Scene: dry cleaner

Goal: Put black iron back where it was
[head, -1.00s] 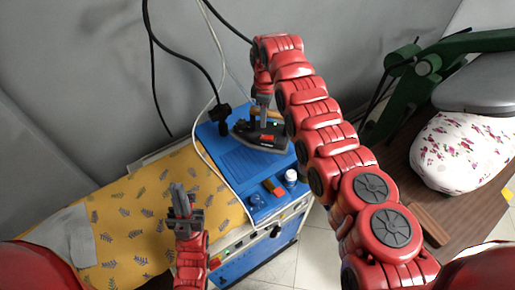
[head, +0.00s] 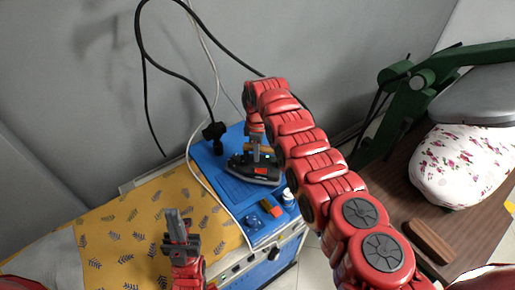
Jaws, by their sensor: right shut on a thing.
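The black iron (head: 250,172) is at the back of the blue machine top (head: 210,170), seen from above. My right gripper (head: 257,152) comes down from above and is shut on the iron's handle. The iron looks level and at or close to the blue surface; I cannot tell whether it touches. My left gripper (head: 176,226) is over the yellow patterned cloth, apart from the iron. Its fingers point up in the picture and their gap is hard to make out.
A white-capped bottle (head: 287,197) and an orange-red block (head: 271,208) stand near the machine's right front. A black cable and plug (head: 213,132) hang behind. At right are a green press arm (head: 440,70), a floral pad (head: 465,160) and a brown wooden table (head: 480,235).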

